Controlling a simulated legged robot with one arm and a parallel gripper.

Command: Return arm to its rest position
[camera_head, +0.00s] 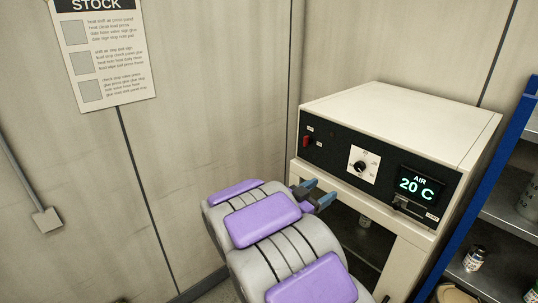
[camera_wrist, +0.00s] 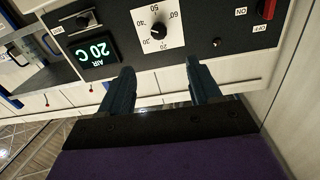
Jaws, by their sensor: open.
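My gripper (camera_head: 317,192) is in front of the white control box, near the lower left of its black panel. In the wrist view my gripper (camera_wrist: 163,82) has its two dark fingers apart with nothing between them. The fingers point toward the panel's lower edge; whether they touch it cannot be told. My grey and purple arm reaches up from the bottom of the head view.
The control box (camera_head: 385,125) has a red switch (camera_head: 306,142), a round dial (camera_head: 360,166) and a display (camera_head: 416,185) reading AIR 20 C. A blue-framed shelf (camera_head: 511,215) with cans stands at right. A stock sheet (camera_head: 103,52) hangs on the left wall.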

